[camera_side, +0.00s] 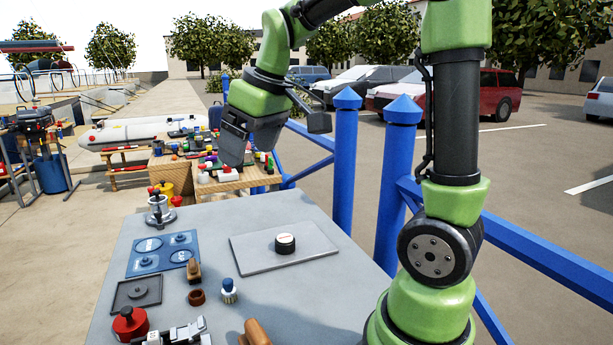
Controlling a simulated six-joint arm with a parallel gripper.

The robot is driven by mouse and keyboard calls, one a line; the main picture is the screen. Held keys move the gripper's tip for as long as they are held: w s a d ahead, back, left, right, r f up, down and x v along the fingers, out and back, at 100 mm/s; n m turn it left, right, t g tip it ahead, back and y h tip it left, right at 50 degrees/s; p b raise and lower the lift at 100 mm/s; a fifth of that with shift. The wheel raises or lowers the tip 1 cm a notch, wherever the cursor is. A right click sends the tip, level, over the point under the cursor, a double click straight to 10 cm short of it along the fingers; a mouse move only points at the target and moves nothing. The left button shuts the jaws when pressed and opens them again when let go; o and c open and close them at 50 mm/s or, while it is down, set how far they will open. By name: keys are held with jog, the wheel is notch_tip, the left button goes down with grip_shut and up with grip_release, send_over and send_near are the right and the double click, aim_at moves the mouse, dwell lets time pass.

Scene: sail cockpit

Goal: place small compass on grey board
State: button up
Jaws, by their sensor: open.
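The small compass (285,243) is a short black cylinder with a white top. It sits upright on the grey board (257,258), near its middle. The grey board is a thin flat plate lying on the grey table top. My gripper (277,146) is open, well above the table's far edge and clear of the compass and board. I see nothing between its jaws, though its near side hides part of the view.
The table (290,300) also holds a blue panel (162,252), a dark square plate (137,292), a red knob (130,322), a blue-and-white bottle (229,291), brown wooden pieces (193,270) and a metal fitting (160,210). Blue railing posts (345,160) stand behind.

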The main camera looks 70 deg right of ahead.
jog(key=s+a+m+t+y, duration=0.2)
jog(key=s+a+m+t, duration=0.1)
jog(key=s+a, duration=0.6)
jog(key=s, duration=0.4)
jog(key=shift+a, duration=0.2)
